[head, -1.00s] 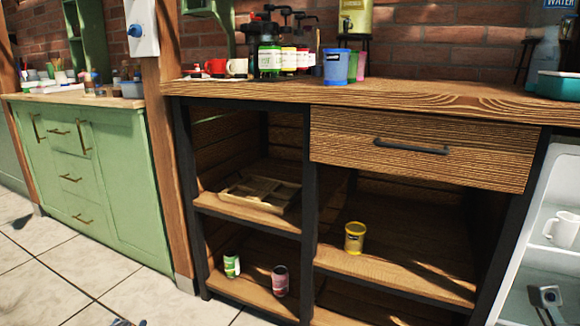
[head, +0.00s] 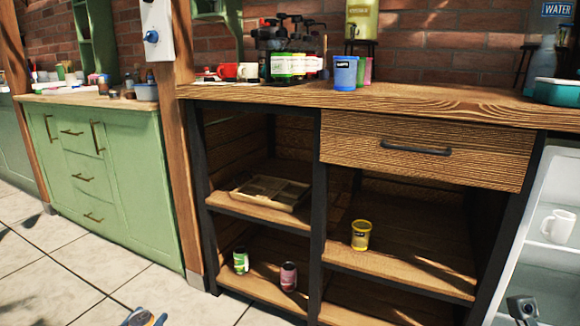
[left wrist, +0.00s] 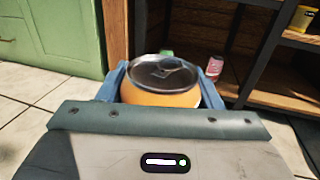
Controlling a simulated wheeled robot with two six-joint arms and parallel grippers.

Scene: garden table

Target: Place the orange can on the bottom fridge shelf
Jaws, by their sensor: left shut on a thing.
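The orange can (left wrist: 160,98) has a grey metal top and stands upright between the two blue fingers of my left gripper (left wrist: 165,78) in the left wrist view. The gripper is shut on it. In the head view the left gripper (head: 146,318) shows only at the bottom edge, in front of the floor tiles. The white fridge (head: 541,258) stands at the right edge, its inside in view; a white mug is on one shelf. Its bottom shelf is cut off by the frame. A grey device (head: 522,308) before the fridge looks like part of my right wrist; its jaws do not show clearly.
A wooden counter (head: 440,98) with a drawer and open shelves stands ahead. A yellow can (head: 361,235), a green can (head: 241,261) and a pink can (head: 288,277) stand on its shelves. A green cabinet (head: 120,195) is at left. The tiled floor is clear.

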